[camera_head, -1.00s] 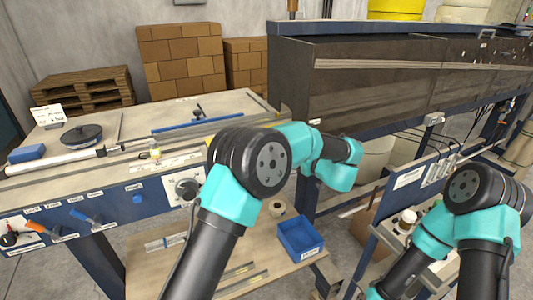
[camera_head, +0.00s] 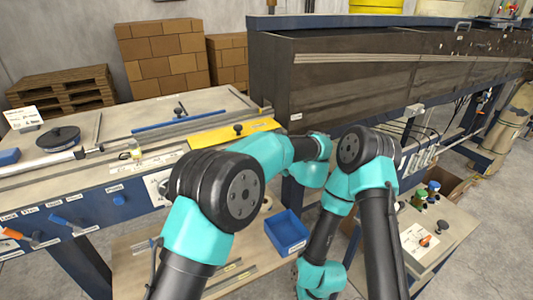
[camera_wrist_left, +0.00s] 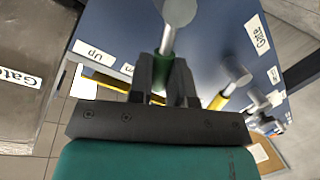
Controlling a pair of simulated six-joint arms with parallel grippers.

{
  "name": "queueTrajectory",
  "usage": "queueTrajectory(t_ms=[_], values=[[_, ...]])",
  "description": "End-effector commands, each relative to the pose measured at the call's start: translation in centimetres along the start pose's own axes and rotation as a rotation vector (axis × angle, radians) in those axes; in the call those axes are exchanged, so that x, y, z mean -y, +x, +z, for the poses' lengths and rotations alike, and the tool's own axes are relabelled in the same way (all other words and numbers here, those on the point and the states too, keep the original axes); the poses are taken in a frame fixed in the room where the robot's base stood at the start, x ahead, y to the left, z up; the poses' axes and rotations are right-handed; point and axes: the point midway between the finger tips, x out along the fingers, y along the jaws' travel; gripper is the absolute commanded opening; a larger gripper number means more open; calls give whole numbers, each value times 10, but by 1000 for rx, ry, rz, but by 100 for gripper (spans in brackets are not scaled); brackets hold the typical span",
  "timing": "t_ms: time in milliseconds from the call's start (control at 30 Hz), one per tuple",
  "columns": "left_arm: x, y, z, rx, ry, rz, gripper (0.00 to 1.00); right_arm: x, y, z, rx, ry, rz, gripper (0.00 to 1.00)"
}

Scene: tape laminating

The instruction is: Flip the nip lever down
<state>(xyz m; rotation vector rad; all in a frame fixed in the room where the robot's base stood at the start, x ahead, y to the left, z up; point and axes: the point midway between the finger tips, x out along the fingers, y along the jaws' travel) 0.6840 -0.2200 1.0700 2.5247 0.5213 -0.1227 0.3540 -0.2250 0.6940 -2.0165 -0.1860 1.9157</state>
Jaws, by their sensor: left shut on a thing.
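In the left wrist view my left gripper (camera_wrist_left: 168,80) is shut on a lever with a green sleeve (camera_wrist_left: 162,62). In the head view the left gripper is hidden beyond my left wrist. My right arm is bent beside the left arm, and its gripper is not visible.
The dark machine housing (camera_head: 380,85) stands behind my arms. A blue bin (camera_head: 286,233) sits on the lower shelf. A side console (camera_head: 425,235) with bottles is at right.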

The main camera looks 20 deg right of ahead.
Motion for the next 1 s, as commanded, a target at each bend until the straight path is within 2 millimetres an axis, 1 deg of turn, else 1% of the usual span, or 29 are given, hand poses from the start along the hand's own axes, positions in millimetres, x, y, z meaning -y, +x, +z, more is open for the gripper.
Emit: queueTrajectory(t_ms=[267,300,500,567,1000], values=[[0,0,1,2,-2,-1,0,0,0,0,0,0,0,0],[0,0,1,2,-2,-1,21,0,0,0,0,0,0,0],[0,0,0,1,-2,-1,40,0,0,0,0,0,0,0],[0,0,0,1,-1,-1,44,0,0,0,0,0,0,0],[2,2,-2,-3,4,-6,44,0,0,0,0,0,0,0]])
